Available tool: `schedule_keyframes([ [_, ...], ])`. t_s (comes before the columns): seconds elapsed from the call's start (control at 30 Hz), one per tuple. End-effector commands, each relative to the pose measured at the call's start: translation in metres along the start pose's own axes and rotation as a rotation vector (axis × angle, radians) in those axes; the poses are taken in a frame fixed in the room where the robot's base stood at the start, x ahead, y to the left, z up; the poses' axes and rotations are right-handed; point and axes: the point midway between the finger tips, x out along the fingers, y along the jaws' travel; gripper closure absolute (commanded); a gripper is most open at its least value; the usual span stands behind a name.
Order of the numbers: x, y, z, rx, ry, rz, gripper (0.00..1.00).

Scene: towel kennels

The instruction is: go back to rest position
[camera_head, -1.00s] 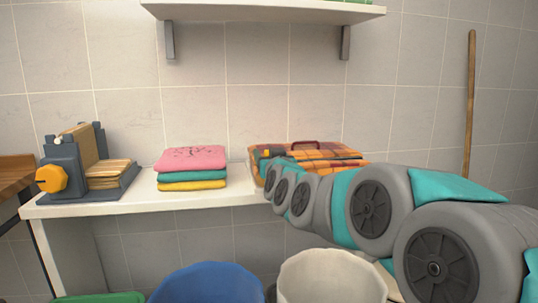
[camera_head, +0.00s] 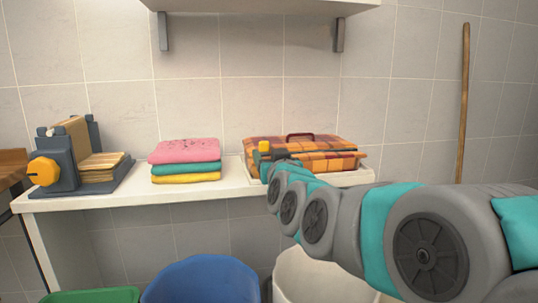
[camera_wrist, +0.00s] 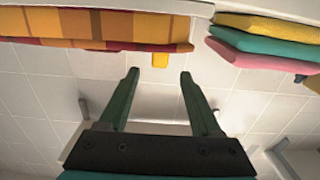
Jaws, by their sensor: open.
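My gripper (camera_wrist: 160,76) shows in the wrist view with its two dark green fingers apart and nothing between them. In the head view my arm reaches from the right to the orange plaid bundle (camera_head: 325,148), and the gripper end is largely hidden at the bundle's left front. The bundle has a dark red handle and also shows at the upper left of the wrist view (camera_wrist: 75,28). A small yellow piece (camera_head: 264,147) at its left end shows just beyond the fingertips in the wrist view (camera_wrist: 160,61); I cannot tell whether they touch.
A white counter (camera_head: 130,200) carries folded pink, teal and yellow towels (camera_head: 186,160) and a grey machine with an orange knob (camera_head: 44,171). A blue bin (camera_head: 205,280), white bin (camera_head: 310,280) and green bin (camera_head: 95,296) stand below. A white shelf (camera_head: 260,8) hangs above.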

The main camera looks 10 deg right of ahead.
Motion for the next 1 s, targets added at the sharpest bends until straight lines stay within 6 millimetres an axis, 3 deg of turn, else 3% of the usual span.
schedule_keyframes([
  [0.17, -0.001, -0.001, 0.002, 0.000, -0.008, -0.003, 0.35],
  [0.27, -0.005, -0.005, 0.016, 0.000, -0.058, -0.022, 0.35],
  [0.37, -0.018, -0.013, 0.044, -0.001, -0.161, -0.055, 0.35],
  [0.47, -0.041, -0.022, 0.087, -0.002, -0.322, -0.095, 0.35],
  [0.67, -0.122, -0.029, 0.185, -0.003, -0.720, -0.143, 0.35],
  [0.8, -0.197, -0.022, 0.241, 0.001, -1.006, -0.136, 0.35],
  [1.0, -0.318, -0.002, 0.292, 0.013, -1.402, -0.071, 0.35],
])
